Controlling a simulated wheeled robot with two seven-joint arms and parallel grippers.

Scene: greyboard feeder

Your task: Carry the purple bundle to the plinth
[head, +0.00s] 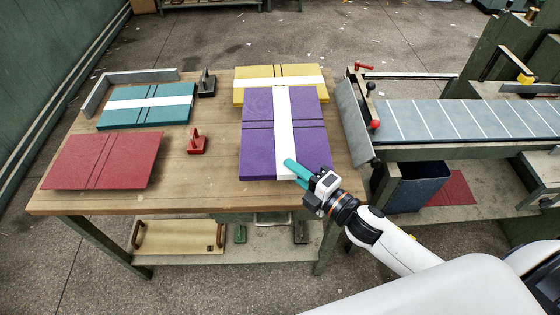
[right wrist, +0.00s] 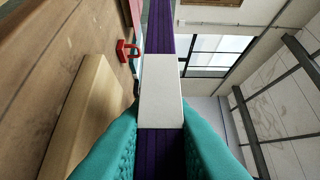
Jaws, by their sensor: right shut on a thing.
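The purple bundle (head: 258,135) is a flat stack with a white band down its middle and a dark line across it. It covers part of the yellow bundle in the head view. My right gripper (head: 290,168) is shut on its near edge at the white band. In the right wrist view its teal fingers (right wrist: 160,140) lie on both sides of the bundle's edge (right wrist: 160,90), and the bundle is clear of the tabletop. A pale wooden block (right wrist: 82,115) stands below it there; I cannot tell whether this is the plinth. My left gripper is out of view.
On the wooden table (head: 205,175) lie a yellow bundle (head: 250,72), a teal bundle (head: 120,117) by a grey angle fence (head: 145,76), red boards (head: 100,160), a red clamp-like piece (head: 196,146) and a dark bracket (head: 207,85). A feeder conveyor (head: 460,118) adjoins at right.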

